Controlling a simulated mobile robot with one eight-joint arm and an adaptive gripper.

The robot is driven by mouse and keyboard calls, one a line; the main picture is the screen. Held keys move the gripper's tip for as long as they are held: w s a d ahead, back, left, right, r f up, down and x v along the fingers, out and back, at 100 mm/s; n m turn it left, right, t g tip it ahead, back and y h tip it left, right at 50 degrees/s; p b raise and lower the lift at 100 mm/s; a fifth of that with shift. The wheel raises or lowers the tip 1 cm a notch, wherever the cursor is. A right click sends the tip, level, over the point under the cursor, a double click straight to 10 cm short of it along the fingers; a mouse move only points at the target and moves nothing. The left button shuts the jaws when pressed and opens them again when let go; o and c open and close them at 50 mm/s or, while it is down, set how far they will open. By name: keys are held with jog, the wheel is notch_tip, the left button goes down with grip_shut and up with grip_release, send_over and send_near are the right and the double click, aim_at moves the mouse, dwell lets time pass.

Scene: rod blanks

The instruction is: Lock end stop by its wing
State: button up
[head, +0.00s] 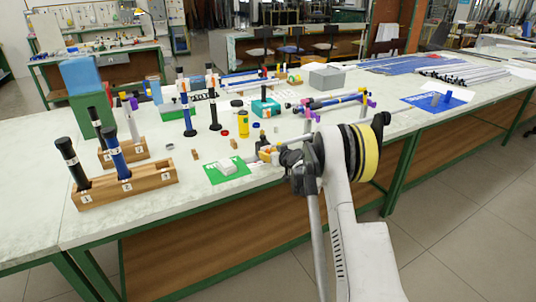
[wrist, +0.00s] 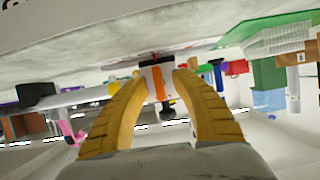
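My gripper (head: 267,153) is low over the front part of the bench, with its yellow fingers pointing away from my arm. In the wrist view, its two curved fingers (wrist: 160,75) stand apart with a clear gap. A white piece with an orange stripe (wrist: 158,84) shows in that gap, with a small dark part (wrist: 154,60) at its edge. I cannot tell whether the fingers touch it or it lies beyond them. A small black piece (head: 262,138) stands right at the fingertips in the head view. I cannot make out the end stop's wing for certain.
A green mat with a white block (head: 227,167) lies left of my gripper. A yellow cylinder (head: 243,123) and dark upright rods stand behind. Wooden racks (head: 150,180) hold rods at left. A rod on purple supports (head: 330,101) lies behind right. The front right bench is clear.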

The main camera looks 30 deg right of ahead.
jog(key=shift+s, duration=0.15)
jog(key=v, duration=1.1)
jog(key=shift+s+r, duration=0.25)
jog(key=shift+s, duration=0.05)
jog(key=s+a+r+g+y, duration=0.1)
jog(key=s+a+r+g, duration=0.1)
jog(key=s+a+r, duration=0.6)
jog(key=s+a+r+g, duration=0.1)
jog(key=s+a+r, duration=0.4)
jog(key=a, duration=0.5)
jog(key=s+a+g, duration=0.1)
jog(key=s+a, duration=0.1)
jog(key=s, duration=0.7)
jog(key=s+a+f+g+h, duration=0.1)
jog(key=s+a, duration=0.2)
jog(key=s, duration=0.6)
jog(key=s+a+f+g, duration=0.1)
jog(key=s+a, duration=0.1)
jog(key=s, duration=0.7)
jog(key=shift+f+g, duration=0.25)
jog(key=shift+g, duration=0.05)
